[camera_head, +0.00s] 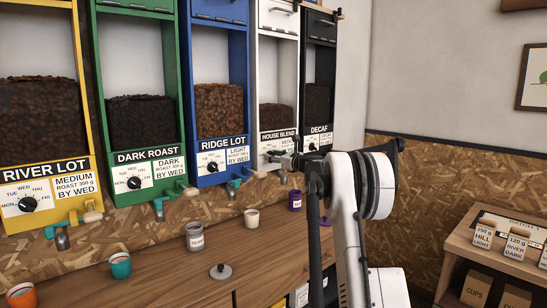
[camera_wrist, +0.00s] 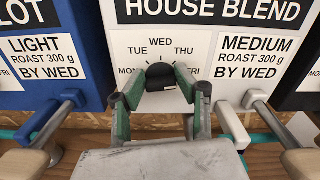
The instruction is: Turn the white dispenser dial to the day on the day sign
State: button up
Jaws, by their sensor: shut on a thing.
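The white dispenser (camera_head: 276,120), labelled HOUSE BLEND, stands between the blue and black ones. In the wrist view its dial is a black knob (camera_wrist: 160,70) on a white plate marked MON, TUE, WED, THU and FRI, with WED at the top. My gripper (camera_wrist: 157,88) has its green fingers closed on the knob's two sides. I cannot tell which day the knob points to. A card (camera_wrist: 252,58) right of the dial reads MEDIUM ROAST 300 g BY WED. In the head view my gripper (camera_head: 287,159) is at the dispenser's front and hides most of the dial.
Yellow (camera_head: 45,150), green (camera_head: 150,150), blue (camera_head: 218,140) and black (camera_head: 319,125) dispensers share the wall. Valve handles stick out below the dials. Cups, including a cream one (camera_head: 251,218), stand on the wooden counter (camera_head: 165,268).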

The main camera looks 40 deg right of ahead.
jog(key=shift+w+r, duration=0.1)
jog(key=shift+r, duration=0.05)
jog(key=o, duration=1.1)
jog(key=shift+w, duration=0.1)
jog(key=shift+o, duration=0.2)
jog(key=s, duration=1.2)
jog(key=shift+s, duration=0.1)
